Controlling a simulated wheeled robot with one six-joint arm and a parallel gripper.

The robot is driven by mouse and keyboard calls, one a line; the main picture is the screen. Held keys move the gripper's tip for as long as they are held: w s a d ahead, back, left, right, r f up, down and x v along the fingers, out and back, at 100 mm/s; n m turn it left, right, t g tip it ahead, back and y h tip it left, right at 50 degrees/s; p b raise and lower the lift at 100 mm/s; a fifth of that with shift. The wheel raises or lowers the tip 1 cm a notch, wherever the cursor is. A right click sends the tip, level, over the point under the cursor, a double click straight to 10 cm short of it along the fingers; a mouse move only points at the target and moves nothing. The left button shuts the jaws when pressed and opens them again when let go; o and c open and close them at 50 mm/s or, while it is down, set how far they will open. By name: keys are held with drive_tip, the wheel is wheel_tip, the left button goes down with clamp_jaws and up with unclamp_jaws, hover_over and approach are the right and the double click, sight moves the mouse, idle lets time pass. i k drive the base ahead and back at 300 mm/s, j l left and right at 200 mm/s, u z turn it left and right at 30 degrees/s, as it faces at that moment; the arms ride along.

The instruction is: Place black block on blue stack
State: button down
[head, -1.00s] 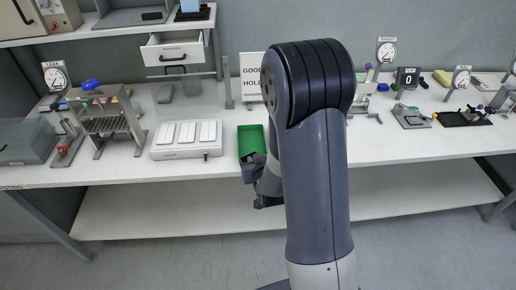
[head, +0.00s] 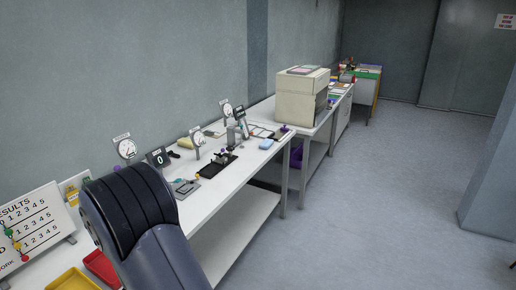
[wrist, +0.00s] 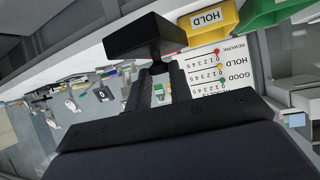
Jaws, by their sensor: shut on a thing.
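My gripper (wrist: 155,80) shows in the wrist view. It is shut on a black block (wrist: 150,36), a dark blocky shape at the fingertips, seen against the bench behind. The block hides part of the fingertips. In the head view only the upper part of my arm shows at the lower left, and the gripper is out of sight. I cannot make out a blue stack for certain. A small light-blue item (head: 266,144) lies near the right end of the near bench in the head view.
The white bench (head: 235,185) carries gauges, a counter (head: 158,158) and small fixtures. A beige machine (head: 300,97) stands on the bench beyond. Yellow (head: 75,280) and red (head: 101,268) trays lie near my arm. The floor at right (head: 370,210) is clear.

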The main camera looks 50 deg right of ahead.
sight(266, 142)
drive_tip(key=i+l+z, duration=0.15)
drive_tip(key=l+z, duration=0.3)
drive_tip(key=i+l+z, duration=0.2)
drive_tip(key=z, duration=0.25)
drive_tip(key=i+l+z, duration=0.25)
drive_tip(key=z, duration=0.2)
drive_tip(key=i+l+z, duration=0.15)
drive_tip(key=i, duration=0.25)
drive_tip(key=i+l+z, duration=0.2)
drive_tip(key=i+l, duration=0.15)
drive_tip(key=i+l+z, duration=0.15)
drive_tip(key=i, duration=0.35)
drive_tip(key=i+l, duration=0.15)
drive_tip(key=i, duration=0.35)
drive_tip(key=i+l, duration=0.1)
drive_tip(key=i, duration=0.4)
